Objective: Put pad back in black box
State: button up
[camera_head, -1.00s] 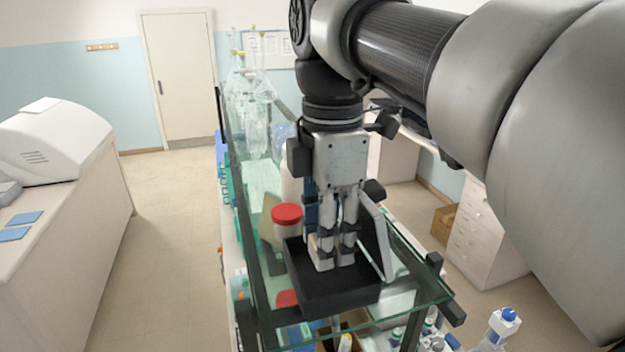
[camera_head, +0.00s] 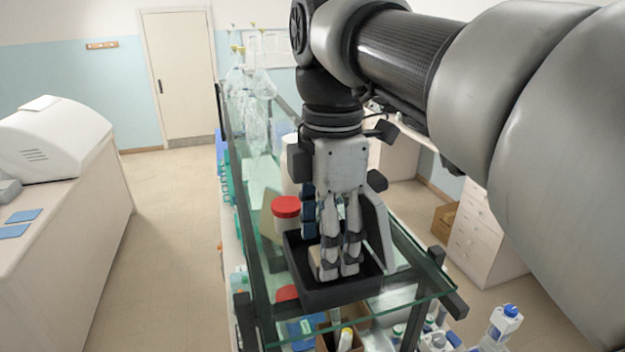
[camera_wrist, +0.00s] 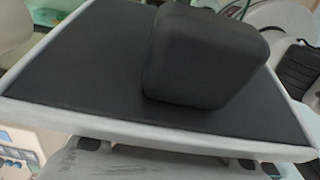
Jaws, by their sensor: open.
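The black box (camera_head: 333,296) is a shallow open tray on the upper glass shelf in the head view. My gripper (camera_head: 333,273) points down into it, its fingers inside the walls, open. A pale piece (camera_head: 316,263) shows beside the left finger inside the box; it may be the pad, but the fingers cover much of that area. A pale flat panel (camera_head: 378,232) leans upright at the right side of the box. In the wrist view a dark flat surface with a pale rim (camera_wrist: 70,75) and a dark rounded block fill most of the picture; the fingertips are hidden there.
A red-capped jar (camera_head: 286,212) stands just left of the box on the glass shelf (camera_head: 420,292). Glassware stands farther back. Several bottles, one blue-capped (camera_head: 503,322), stand below at the front right. Open floor lies to the left.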

notch_tip(320, 180, up, 7)
jog(key=shift+r, duration=0.25)
dwell(0.5)
